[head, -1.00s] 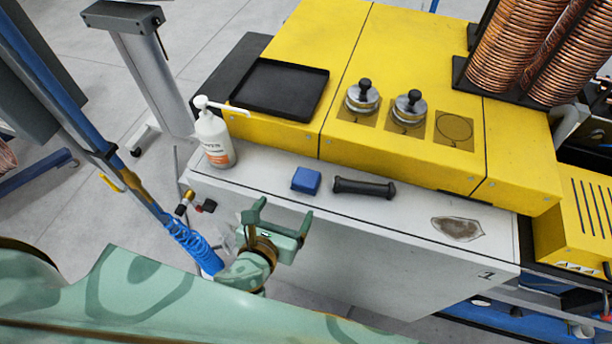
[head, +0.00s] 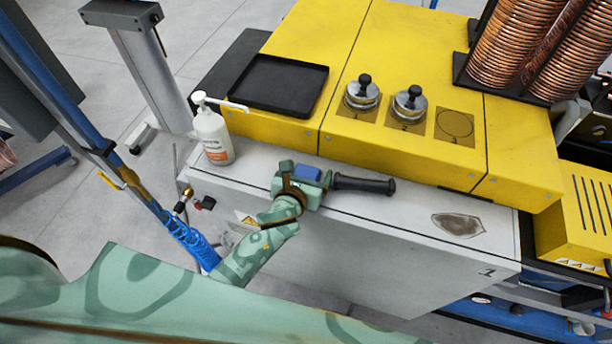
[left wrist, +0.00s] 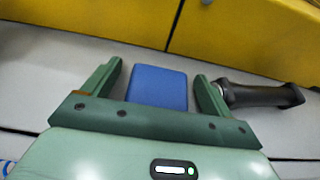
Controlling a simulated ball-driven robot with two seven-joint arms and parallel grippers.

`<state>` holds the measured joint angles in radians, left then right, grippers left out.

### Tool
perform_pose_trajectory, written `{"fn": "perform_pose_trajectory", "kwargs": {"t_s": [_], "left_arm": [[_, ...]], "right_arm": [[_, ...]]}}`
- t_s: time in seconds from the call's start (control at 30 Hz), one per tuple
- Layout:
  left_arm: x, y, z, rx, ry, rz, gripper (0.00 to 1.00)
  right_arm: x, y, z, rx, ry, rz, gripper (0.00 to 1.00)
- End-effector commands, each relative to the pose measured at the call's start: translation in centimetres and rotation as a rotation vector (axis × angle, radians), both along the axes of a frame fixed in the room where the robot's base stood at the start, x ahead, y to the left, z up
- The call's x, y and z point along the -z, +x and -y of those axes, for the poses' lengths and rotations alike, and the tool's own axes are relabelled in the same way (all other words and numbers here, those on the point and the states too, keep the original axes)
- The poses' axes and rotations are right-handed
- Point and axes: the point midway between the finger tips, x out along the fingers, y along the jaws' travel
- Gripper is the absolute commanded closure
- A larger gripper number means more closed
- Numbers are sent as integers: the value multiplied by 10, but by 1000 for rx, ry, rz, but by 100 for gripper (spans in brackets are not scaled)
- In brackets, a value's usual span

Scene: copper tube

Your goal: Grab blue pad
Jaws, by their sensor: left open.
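The blue pad (head: 306,173) lies on the light grey ledge in front of the yellow machine. In the left wrist view the pad (left wrist: 157,87) sits between the two fingers of my left gripper (left wrist: 158,84), with a gap on each side. My left gripper (head: 304,178) is open and partly covers the pad in the head view. My right gripper is not in view.
A black handle-shaped tool (head: 362,185) lies just right of the gripper, close to its right finger. A white pump bottle (head: 213,137) stands to the left. The yellow machine (head: 400,165) rises behind the ledge. The ledge is mostly clear further right, around a brown patch (head: 457,224).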

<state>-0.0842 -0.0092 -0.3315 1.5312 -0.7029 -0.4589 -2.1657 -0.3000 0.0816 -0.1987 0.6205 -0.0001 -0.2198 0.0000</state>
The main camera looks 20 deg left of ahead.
Motion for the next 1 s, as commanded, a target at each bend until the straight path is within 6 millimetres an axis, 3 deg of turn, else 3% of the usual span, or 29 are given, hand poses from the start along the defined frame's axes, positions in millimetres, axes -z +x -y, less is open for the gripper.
{"fn": "perform_pose_trajectory", "kwargs": {"t_s": [0.17, 0.33, 0.73, 0.93, 1.0], "left_arm": [[0, 0, 0, 0, 0, -1, 17], [0, -1, 0, -1, 1, -1, 63], [-6, -1, -1, -1, 4, 0, 63], [-37, -1, -1, 2, 4, 1, 63], [-51, -16, -1, 1, 3, 0, 63]], "right_arm": [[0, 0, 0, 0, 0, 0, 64], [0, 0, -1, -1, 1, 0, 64], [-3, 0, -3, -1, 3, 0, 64], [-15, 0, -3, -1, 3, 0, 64], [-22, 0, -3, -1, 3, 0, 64]]}}
